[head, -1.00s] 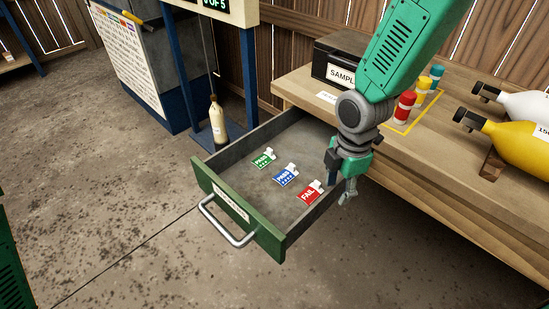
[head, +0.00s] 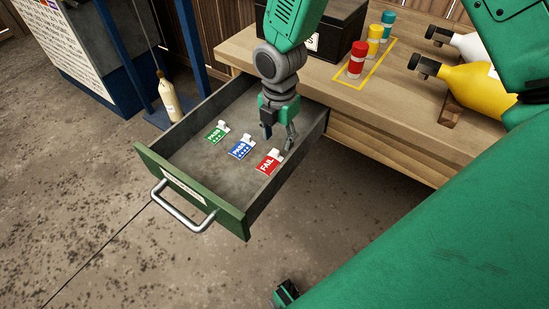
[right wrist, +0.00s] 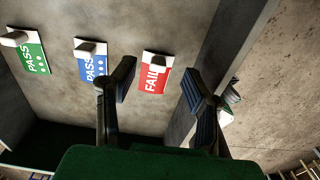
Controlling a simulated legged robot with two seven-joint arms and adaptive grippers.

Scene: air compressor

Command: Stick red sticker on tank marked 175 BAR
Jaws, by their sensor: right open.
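The red FAIL sticker (head: 267,164) lies on the floor of the open drawer, nearest its right wall. My right gripper (head: 279,140) is open and empty inside the drawer's outline, just behind the sticker. In the right wrist view, the FAIL sticker (right wrist: 152,78) shows between the two spread fingers (right wrist: 161,84), apart from both. A yellow tank (head: 467,88) lies on the bench at right, and a white tank (head: 470,45) lies behind it. My own green arm partly covers both, and no pressure marking is readable.
A blue PASS sticker (head: 240,148) and a green PASS sticker (head: 216,132) lie left of the FAIL sticker. The green drawer front (head: 195,190) has a metal handle. A black box (head: 330,35) and several coloured cylinders stand on the bench (head: 330,80).

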